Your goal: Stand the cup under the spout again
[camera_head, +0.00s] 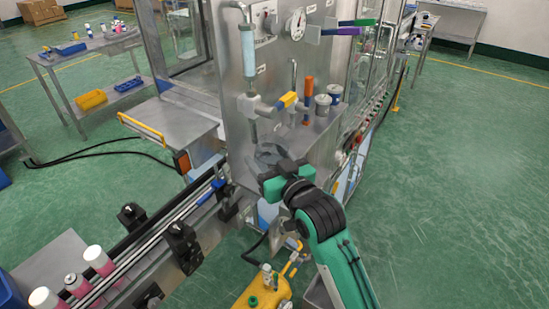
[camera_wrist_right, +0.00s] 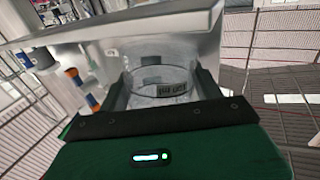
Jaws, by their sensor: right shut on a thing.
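The cup (camera_wrist_right: 160,74) is clear, with a small dark-lettered label on its wall. In the right wrist view it sits between the two fingers of my right gripper (camera_wrist_right: 164,84), which is shut on it. In the head view my right gripper (camera_head: 266,154) is in front of the steel machine, just below and slightly right of the spout (camera_head: 254,132). The cup is hard to make out there among the grey fingers. I cannot tell whether its base touches a surface. My left gripper is not in view.
A valve with a yellow handle (camera_head: 287,99) is above my right gripper. An orange-topped post (camera_head: 308,86) and two lidded pots (camera_head: 322,108) stand on the machine's ledge to the right. A conveyor (camera_head: 150,250) runs at lower left; a yellow tank (camera_head: 262,293) is below.

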